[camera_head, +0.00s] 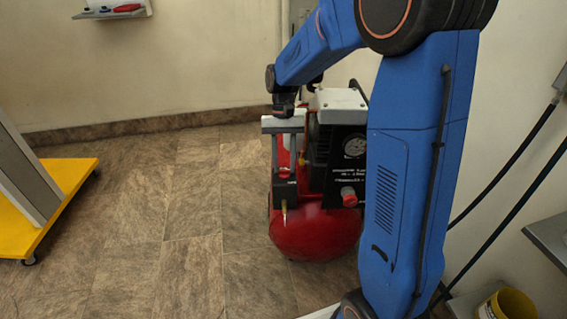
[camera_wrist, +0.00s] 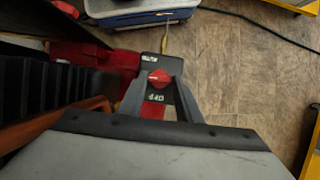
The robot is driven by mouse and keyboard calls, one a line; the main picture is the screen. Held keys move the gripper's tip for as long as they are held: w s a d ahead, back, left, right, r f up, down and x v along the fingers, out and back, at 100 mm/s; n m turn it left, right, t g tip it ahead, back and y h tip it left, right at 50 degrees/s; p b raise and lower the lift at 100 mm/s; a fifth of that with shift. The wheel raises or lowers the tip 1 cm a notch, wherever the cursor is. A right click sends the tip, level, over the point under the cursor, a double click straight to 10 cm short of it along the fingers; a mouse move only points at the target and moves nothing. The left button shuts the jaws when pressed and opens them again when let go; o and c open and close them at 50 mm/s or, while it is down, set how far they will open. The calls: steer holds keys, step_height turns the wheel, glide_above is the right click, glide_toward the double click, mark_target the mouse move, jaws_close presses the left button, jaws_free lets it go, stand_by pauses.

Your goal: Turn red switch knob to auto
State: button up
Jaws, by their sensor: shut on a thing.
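The red switch knob (camera_wrist: 160,78) sits on a dark switch box (camera_wrist: 153,66) on the compressor. In the wrist view, the white word OFF shows upside down below the knob, and another white label above it is too small to read surely. My gripper (camera_wrist: 161,82) is shut on the knob, with one finger on each side. I cannot tell which label the knob points to. In the head view, my gripper (camera_head: 284,168) reaches down to the switch box (camera_head: 286,194) at the front left of the red compressor (camera_head: 315,235), and its fingers partly hide the knob.
The compressor's black panel (camera_head: 346,160) with a gauge and a red knob (camera_head: 349,196) stands right of my gripper. A yellow wheeled base (camera_head: 65,178) is at the left. A yellow bucket (camera_head: 506,304) is at the lower right. The tiled floor left of the compressor is clear.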

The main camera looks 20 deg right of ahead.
steer(key=shift+m, duration=0.3)
steer(key=o, duration=1)
steer(key=shift+o, duration=0.2)
steer(key=shift+r, duration=0.1)
steer(key=v, duration=1.7)
steer(key=shift+d, duration=0.25)
steer(key=shift+w, duration=0.1)
